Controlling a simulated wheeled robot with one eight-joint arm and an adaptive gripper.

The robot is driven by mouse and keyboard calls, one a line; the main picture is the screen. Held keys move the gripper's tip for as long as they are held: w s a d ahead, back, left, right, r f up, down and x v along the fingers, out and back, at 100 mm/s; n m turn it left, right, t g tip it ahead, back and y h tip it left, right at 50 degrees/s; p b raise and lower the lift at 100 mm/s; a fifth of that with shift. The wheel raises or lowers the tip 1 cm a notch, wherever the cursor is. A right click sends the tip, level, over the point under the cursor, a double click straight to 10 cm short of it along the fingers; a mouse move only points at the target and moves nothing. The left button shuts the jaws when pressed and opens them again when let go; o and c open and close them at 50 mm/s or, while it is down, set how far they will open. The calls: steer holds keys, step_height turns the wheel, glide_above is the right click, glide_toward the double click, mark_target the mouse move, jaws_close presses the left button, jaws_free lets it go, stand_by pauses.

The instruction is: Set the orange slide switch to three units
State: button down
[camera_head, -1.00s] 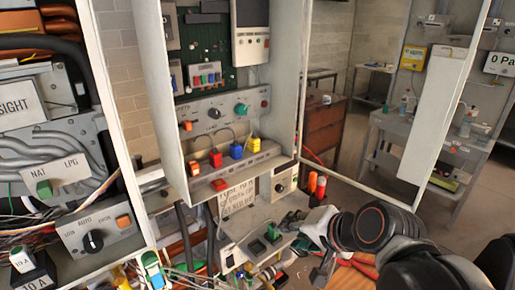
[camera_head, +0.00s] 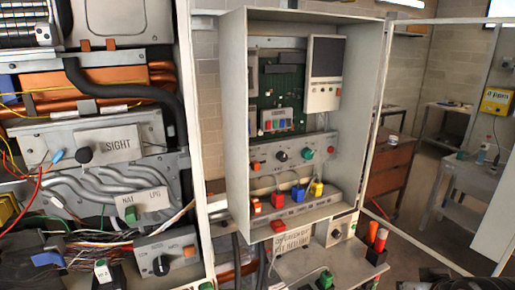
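A small orange control (camera_head: 256,166) sits at the left end of the control strip (camera_head: 292,155) inside the tall open grey cabinet. It looks like the orange slide switch, but its scale and setting are too small to read. Another orange control (camera_head: 189,251) is on the grey panel of the left unit, right of a black knob (camera_head: 160,265). I cannot tell for sure which is the slide switch. My gripper is not in view; only a dark part of my arm shows at the bottom right edge, well away from both controls.
The cabinet's side walls (camera_head: 237,110) stand out around the strip. Red, blue (camera_head: 298,193) and yellow (camera_head: 317,188) plugs with cables sit below it. A box of coloured switches (camera_head: 278,121) is above. Floor is open farther right.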

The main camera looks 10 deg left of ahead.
mark_target(255, 166)
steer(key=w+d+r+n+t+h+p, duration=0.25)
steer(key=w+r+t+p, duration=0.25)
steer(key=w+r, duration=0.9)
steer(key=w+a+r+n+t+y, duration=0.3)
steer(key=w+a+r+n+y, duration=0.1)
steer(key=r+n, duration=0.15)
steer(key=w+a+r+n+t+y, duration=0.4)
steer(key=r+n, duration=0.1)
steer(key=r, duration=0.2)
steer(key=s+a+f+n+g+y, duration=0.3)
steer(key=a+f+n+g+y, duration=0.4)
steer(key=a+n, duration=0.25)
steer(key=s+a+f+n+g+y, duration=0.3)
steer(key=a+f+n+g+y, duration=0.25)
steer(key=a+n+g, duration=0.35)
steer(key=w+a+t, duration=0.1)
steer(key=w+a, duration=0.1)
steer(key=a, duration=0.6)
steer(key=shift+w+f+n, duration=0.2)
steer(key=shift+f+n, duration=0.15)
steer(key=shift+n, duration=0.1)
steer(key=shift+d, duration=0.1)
